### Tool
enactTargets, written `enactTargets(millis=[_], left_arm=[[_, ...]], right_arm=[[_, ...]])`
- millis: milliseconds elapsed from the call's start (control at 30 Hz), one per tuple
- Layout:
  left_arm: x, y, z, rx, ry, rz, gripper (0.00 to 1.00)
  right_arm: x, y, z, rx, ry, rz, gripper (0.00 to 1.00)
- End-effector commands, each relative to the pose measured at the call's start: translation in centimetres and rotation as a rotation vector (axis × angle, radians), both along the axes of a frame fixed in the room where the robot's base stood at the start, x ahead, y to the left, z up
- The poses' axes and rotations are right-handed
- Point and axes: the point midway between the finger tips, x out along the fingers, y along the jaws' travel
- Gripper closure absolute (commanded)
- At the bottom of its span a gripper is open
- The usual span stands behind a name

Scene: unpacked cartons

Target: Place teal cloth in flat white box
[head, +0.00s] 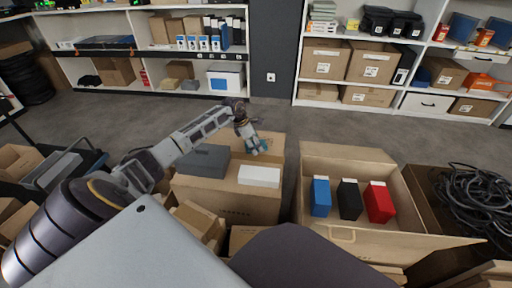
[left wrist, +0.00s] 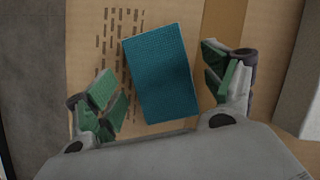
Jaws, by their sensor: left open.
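The teal cloth (left wrist: 160,72) is a textured rectangle, lying slightly tilted over printed brown cardboard in the left wrist view. My left gripper (left wrist: 158,82) is open, with one green-padded finger on each side of the cloth and a gap to both. My right gripper is out of view.
The carton to the right (head: 344,153) holds a blue, a black and a red box. Black cables (head: 480,198) lie at far right. Shelves stand behind open floor.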

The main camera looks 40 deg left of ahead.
Motion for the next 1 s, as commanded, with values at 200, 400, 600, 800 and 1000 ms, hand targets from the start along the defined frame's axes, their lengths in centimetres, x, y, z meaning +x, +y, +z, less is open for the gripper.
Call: enactTargets(millis=[200, 400, 600, 800, 1000], left_arm=[[-0.02, 0.0, -0.15, 0.001, 0.001, 0.0, 0.17], [-0.03, 0.01, -0.35, 0.001, 0.001, 0.0, 0.17], [-0.02, 0.05, -0.49, 0.001, 0.001, 0.0, 0.17], [-0.01, 0.03, -0.51, 0.0, 0.0, 0.0, 0.17], [-0.01, 0.02, -0.51, 0.0, 0.0, 0.0, 0.26]], right_arm=[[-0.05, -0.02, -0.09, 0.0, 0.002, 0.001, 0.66], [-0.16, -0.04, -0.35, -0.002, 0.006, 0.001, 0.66], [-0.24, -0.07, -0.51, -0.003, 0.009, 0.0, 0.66], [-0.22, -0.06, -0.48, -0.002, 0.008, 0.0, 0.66], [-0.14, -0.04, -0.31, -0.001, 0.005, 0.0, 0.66]])
